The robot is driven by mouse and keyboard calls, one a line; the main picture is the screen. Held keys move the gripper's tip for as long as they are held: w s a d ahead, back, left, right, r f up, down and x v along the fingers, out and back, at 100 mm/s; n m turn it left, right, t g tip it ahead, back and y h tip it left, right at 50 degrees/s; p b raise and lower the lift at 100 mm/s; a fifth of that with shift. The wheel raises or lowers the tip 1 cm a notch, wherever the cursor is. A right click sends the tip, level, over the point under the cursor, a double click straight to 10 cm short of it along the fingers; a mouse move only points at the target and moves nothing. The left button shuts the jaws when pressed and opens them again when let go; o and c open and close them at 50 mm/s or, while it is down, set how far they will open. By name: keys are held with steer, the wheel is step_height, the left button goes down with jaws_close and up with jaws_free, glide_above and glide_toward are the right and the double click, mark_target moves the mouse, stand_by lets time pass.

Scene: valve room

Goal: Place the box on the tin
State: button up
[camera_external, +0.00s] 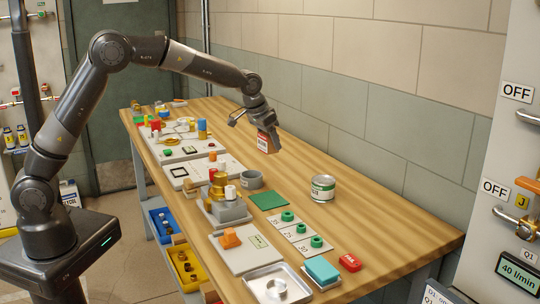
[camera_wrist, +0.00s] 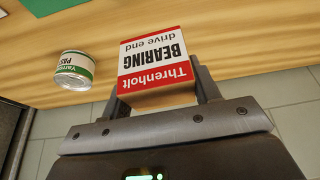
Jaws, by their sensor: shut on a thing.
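The box is held over the back part of the wooden table, near the wall. The tin (camera_external: 323,189) is a short can with a green and white label and a metal lid, standing upright on the table. It is apart from the box, to the right and nearer the camera. The tin (camera_wrist: 75,70) also shows left of the box in the wrist view.
A green mat (camera_external: 268,199) and a grey ring-shaped cup (camera_external: 251,179) lie left of the tin. A numbered board (camera_external: 300,236) with green rings is in front of it. The wall (camera_external: 350,115) runs along the table's back edge. The table between box and tin is clear.

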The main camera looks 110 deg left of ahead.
steer(key=w+d+r, duration=0.3)
steer(key=w+d, duration=0.6)
steer(key=w, duration=0.1)
steer(key=w+d+r, duration=0.4)
steer(key=w+d, duration=0.5)
steer(key=d, duration=0.1)
glide_above(330, 178)
steer(key=s+d, duration=0.1)
steer(key=shift+m, duration=0.4)
step_height(330, 178, down, 7)
steer(key=shift+s+r, duration=0.1)
steer(key=shift+f, duration=2.05)
steer(key=o, duration=1)
steer(key=shift+f, duration=0.15)
steer(key=shift+o, duration=0.2)
